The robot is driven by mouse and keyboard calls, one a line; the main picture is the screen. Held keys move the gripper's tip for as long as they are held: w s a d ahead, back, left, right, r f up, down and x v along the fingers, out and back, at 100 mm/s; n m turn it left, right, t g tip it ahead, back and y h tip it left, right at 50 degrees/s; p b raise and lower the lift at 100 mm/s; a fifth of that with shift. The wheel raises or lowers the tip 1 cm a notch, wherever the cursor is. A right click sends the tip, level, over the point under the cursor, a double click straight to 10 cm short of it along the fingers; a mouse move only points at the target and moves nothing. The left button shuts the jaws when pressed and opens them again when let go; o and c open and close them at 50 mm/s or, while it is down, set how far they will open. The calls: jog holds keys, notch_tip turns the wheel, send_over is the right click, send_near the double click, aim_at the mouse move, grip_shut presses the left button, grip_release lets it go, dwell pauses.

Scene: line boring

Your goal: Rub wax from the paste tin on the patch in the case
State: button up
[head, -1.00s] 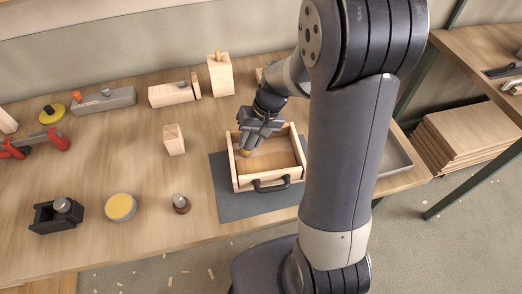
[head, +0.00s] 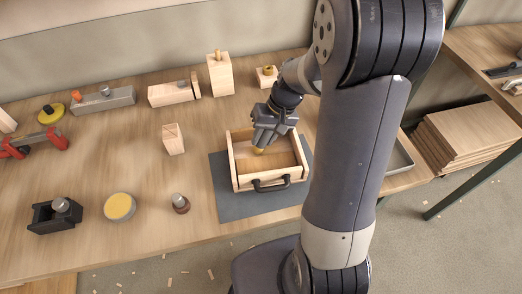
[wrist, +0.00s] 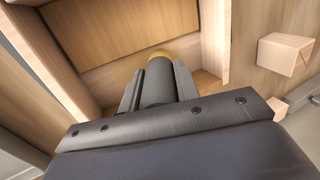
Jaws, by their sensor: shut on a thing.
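The case (head: 271,186) is an open wooden box with a black front handle, lying on a dark mat. The case floor (head: 282,163) is brown; a clear edge of the patch cannot be made out. The paste tin (head: 120,206), round with yellow paste, stands open on the bench to the left.
A knobbed round piece (head: 180,203) and a black holder (head: 55,215) stand near the bench's front. A wooden block (head: 173,139) is left of the case. Several tools and blocks line the back. A grey tray (head: 400,157) lies right of my arm.

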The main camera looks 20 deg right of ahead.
jog(key=shift+d, duration=0.65)
jog(key=shift+a, duration=0.1)
jog(key=shift+w+a, duration=0.15)
jog(key=shift+a, duration=2.3)
jog(key=shift+s+d+b, duration=0.2)
jog(key=shift+d+b, duration=0.15)
jog(key=shift+d, duration=2.2)
